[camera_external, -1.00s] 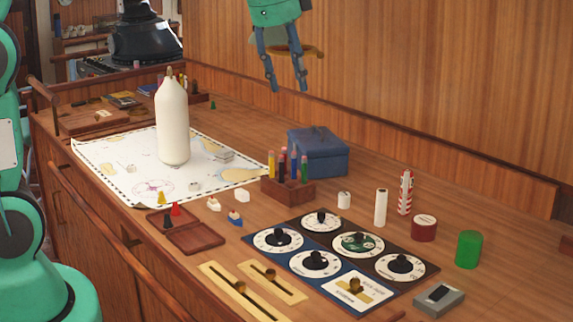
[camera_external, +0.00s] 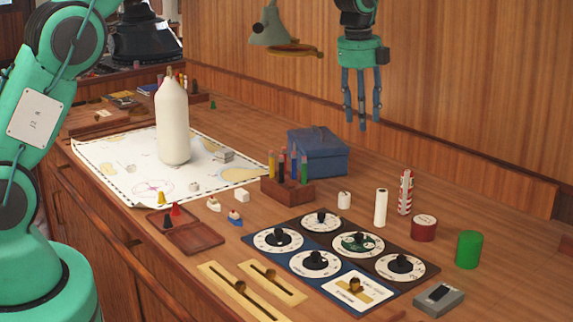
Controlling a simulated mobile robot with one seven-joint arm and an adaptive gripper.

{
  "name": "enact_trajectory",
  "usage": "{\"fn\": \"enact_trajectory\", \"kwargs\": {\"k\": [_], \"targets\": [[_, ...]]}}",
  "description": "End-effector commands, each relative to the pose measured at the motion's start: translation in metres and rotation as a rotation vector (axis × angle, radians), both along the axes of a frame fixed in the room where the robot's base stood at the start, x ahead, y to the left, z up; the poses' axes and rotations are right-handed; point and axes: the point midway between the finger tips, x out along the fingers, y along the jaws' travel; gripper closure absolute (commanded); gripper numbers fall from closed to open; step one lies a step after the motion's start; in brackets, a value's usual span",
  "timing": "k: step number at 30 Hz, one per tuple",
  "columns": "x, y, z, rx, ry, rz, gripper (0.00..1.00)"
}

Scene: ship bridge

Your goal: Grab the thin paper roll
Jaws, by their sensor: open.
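A thin white paper roll (camera_external: 380,207) stands upright on the wooden counter, behind the dial panel. A shorter white roll (camera_external: 344,200) stands to its left, and a red-and-white striped cylinder (camera_external: 405,192) stands to its right. My gripper (camera_external: 362,122) is open and empty, fingers pointing down. It hangs in the air, above and slightly left of the thin roll in the picture. The roll is fully visible and apart from the fingers.
A dark red tin (camera_external: 424,228) and a green cylinder (camera_external: 468,250) stand to the right. A blue box (camera_external: 318,153) and a pen holder (camera_external: 287,189) stand to the left. The dial panel (camera_external: 335,243) lies in front. A wall lamp (camera_external: 270,32) and the wood wall are behind.

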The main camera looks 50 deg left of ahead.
Motion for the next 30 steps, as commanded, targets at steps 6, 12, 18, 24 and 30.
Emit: {"fn": "enact_trajectory", "kwargs": {"k": [6,12,18,24,30], "targets": [[0.036,-0.001,-0.044,0.015,0.037,-0.164,0.55],[0.062,-0.003,-0.089,0.023,0.069,-0.316,0.55],[0.081,-0.003,-0.128,0.028,0.092,-0.443,0.55],[0.088,-0.004,-0.147,0.028,0.103,-0.507,0.55],[0.089,-0.004,-0.150,0.028,0.104,-0.516,0.55]]}}
